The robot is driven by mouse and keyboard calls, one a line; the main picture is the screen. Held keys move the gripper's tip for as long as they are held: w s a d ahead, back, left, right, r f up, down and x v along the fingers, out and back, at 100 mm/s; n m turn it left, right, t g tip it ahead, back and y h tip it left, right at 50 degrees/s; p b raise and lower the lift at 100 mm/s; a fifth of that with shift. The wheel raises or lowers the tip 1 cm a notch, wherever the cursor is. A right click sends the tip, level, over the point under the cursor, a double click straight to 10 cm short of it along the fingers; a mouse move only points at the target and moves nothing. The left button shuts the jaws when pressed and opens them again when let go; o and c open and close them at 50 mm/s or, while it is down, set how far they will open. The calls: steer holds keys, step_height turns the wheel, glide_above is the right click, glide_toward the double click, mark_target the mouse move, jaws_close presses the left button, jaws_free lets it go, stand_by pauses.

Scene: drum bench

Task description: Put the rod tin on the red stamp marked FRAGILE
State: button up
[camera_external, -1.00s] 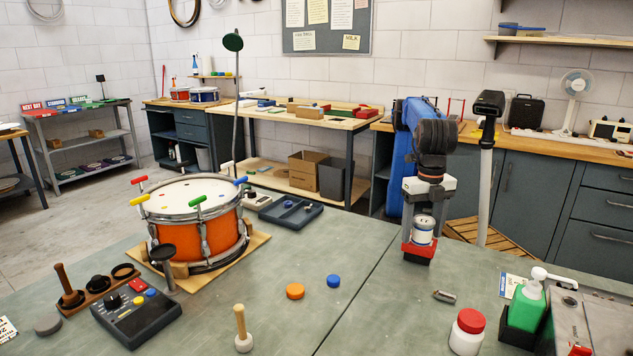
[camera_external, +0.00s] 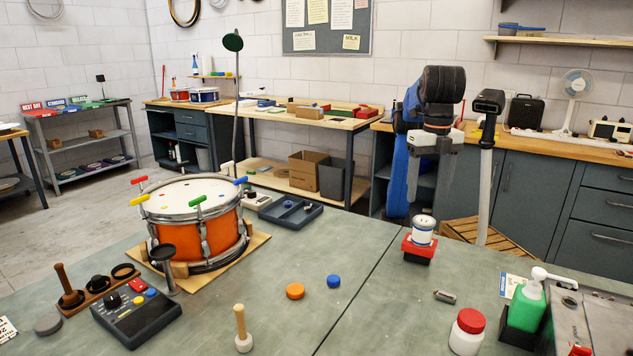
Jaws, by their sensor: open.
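The rod tin (camera_external: 423,228), a small white can with a dark blue band, stands upright on the red stamp (camera_external: 419,248). The stamp is a red block on a dark base at the right of the bench; its marking is too small to read. My gripper (camera_external: 426,195) is above the tin, pointing down with its jaws apart. It is empty and clear of the tin, and nothing hides the tin's top.
An orange snare drum (camera_external: 198,230) stands on a board at left. A red-lidded jar (camera_external: 467,332), a green pump bottle (camera_external: 526,305) and a small metal cylinder (camera_external: 444,296) are at front right.

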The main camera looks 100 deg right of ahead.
steer(key=shift+r, duration=0.1)
steer(key=shift+w+d, duration=0.1)
steer(key=shift+d, duration=0.05)
steer(key=w+d+f+m, duration=0.1)
steer(key=w+d+m, duration=0.1)
steer(key=w+d, duration=0.35)
steer(key=w+d+f+m, duration=0.1)
steer(key=w+d+m, duration=0.15)
steer(key=d, duration=0.65)
steer(key=w+d+f+m+t+y, duration=0.1)
steer(key=d+f+m, duration=0.15)
steer(key=d, duration=0.65)
steer(key=w+d+f+m+t, duration=0.15)
steer(key=d+f, duration=0.25)
steer(key=d, duration=0.6)
steer(key=s+d+f+m+t, duration=0.1)
steer(key=s+d+f+m, duration=0.3)
steer(key=d+f, duration=0.7)
steer(key=s+d+f+m+t+h, duration=0.1)
steer(key=s+d+f+m, duration=0.4)
steer(key=s+d+f, duration=0.4)
steer(key=d+f, duration=0.2)
steer(key=d, duration=0.1)
steer(key=shift+d, duration=0.4)
